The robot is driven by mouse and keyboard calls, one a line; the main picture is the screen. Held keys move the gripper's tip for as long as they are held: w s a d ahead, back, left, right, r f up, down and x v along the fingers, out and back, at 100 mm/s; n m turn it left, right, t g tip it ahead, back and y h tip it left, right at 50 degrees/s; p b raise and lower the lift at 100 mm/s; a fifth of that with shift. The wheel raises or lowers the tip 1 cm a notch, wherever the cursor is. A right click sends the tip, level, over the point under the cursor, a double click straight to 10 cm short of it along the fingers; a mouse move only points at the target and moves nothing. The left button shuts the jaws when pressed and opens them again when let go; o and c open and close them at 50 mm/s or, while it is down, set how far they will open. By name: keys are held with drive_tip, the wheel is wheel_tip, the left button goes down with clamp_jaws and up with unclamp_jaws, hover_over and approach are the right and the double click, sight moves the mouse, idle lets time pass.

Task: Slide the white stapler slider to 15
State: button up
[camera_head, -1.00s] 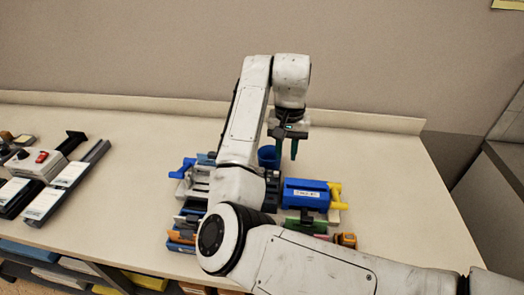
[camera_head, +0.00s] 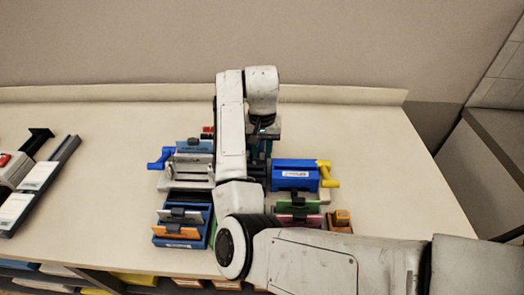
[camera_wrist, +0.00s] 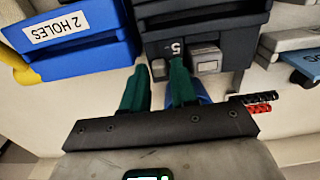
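A dark stapler-like device (camera_wrist: 205,22) marked "5" is at the top middle of the wrist view. A pale grey-white block (camera_wrist: 206,60), which looks like its slider, sits on its near edge right of the "5". My gripper (camera_wrist: 160,72) has two green fingers apart, with a gap between them. The fingertips are at the device's near edge, left of the pale block. A small grey piece shows between the tips; I cannot tell if they touch it. In the head view my arm hides most of the device and gripper (camera_head: 262,148).
A blue "2 HOLES" punch (camera_head: 295,174) with a yellow handle stands close on the right. A grey punch (camera_head: 188,170) with a blue handle is on the left. Blue trays (camera_head: 206,238) stand in front. The table (camera_head: 400,170) is clear to the right.

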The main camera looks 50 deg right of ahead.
drive_tip(key=shift+f, duration=0.35)
drive_tip(key=shift+c, duration=0.2)
clamp_jaws()
